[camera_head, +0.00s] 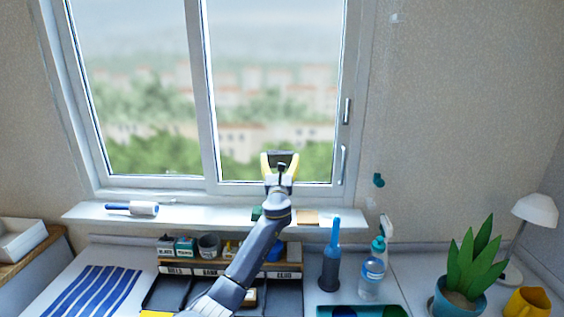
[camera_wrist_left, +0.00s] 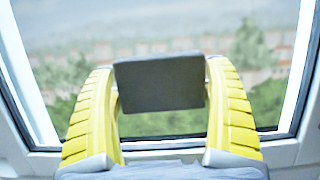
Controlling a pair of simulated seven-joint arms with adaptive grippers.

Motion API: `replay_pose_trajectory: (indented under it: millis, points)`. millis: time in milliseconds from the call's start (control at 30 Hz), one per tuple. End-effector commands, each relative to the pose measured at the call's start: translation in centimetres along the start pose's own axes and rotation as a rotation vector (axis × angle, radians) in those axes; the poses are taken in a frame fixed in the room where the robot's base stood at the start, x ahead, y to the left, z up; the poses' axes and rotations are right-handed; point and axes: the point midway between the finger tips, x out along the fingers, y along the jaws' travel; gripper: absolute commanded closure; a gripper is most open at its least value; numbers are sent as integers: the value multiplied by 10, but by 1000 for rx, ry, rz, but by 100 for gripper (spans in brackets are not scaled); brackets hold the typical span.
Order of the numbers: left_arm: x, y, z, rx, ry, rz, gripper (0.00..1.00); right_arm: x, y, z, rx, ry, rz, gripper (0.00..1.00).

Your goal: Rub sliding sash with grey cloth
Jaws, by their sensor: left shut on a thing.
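The window's right-hand sash (camera_head: 208,110), which I take to be the sliding sash, has a pale frame and clear glass. Its lower frame and glass also show in the left wrist view. My left gripper (camera_head: 280,157) is in front of the lower middle of this sash. Its yellow fingers (camera_wrist_left: 160,95) are shut on a flat dark grey piece, the grey cloth (camera_wrist_left: 160,82), held upright between the fingertips. I cannot tell whether the cloth touches the glass. My right gripper is not in view.
The sill (camera_head: 190,214) holds a white roller with a blue handle (camera_head: 133,209). Handles (camera_head: 347,111) stand on the window's right side.

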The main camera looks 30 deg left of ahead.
Motion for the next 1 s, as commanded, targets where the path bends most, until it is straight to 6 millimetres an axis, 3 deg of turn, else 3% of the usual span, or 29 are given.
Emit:
replay_pose_trajectory:
  millis: [167,700,1000]
  points:
    - [-1,2,1,2,0,4,41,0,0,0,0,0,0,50]
    - [-42,1,16,1,0,1,41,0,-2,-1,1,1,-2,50]
    - [-55,1,22,1,0,2,41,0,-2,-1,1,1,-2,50]
